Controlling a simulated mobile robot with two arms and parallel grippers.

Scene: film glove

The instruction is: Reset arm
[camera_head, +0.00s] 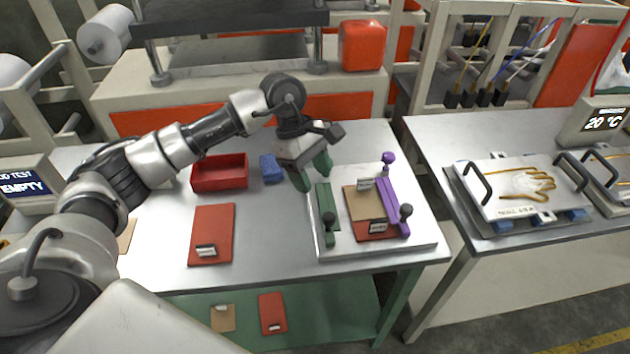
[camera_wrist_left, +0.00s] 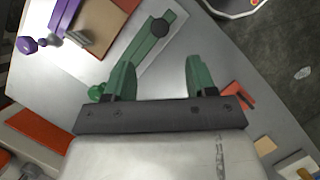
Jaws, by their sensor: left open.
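My left arm comes in from the left in the head view. My left gripper (camera_head: 313,176) has green fingers, is open and empty, and hangs over the table at the left edge of a white fixture plate (camera_head: 330,246). The left wrist view shows its two green fingers (camera_wrist_left: 158,78) spread apart with nothing between them. The plate carries a green bar (camera_head: 326,204), a purple bar (camera_head: 389,200) and a brown sheet (camera_head: 362,202) over a red one (camera_head: 376,231). My right gripper is not in view.
A red tray (camera_head: 219,184), a blue block (camera_head: 270,168) and a red sheet (camera_head: 211,236) lie left of the fixture. A glove plate with handles (camera_head: 520,208) is on the right table. A press (camera_head: 235,75) stands behind. The table's front strip is clear.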

